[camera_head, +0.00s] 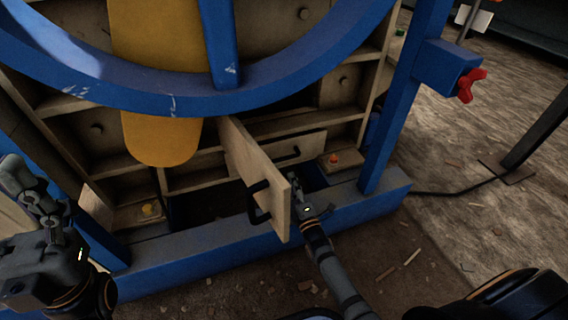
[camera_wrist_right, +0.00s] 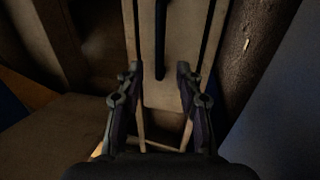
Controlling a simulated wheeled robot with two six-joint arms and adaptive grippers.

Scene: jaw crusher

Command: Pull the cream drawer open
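A cream front with a black handle (camera_head: 287,156), which looks like the cream drawer (camera_head: 308,144), sits low in the cream machine body. A cream door (camera_head: 262,178) with its own black handle (camera_head: 258,202) stands swung out in front and hides part of it. My right gripper (camera_head: 296,184) is just right of the door's free edge, near the drawer front. In the right wrist view the right gripper (camera_wrist_right: 160,70) is open. A cream face with a dark upright bar (camera_wrist_right: 160,40) lies ahead between its fingers, not clasped. My left gripper (camera_head: 35,188) is at the far left, apart from the drawer; its opening is unclear.
A blue base beam (camera_head: 210,262) runs below the drawer, with a blue post (camera_head: 400,110) on the right. A large blue wheel (camera_head: 190,95) hangs above. A yellow button (camera_head: 148,209) and an orange button (camera_head: 334,159) flank the opening. Chips litter the floor.

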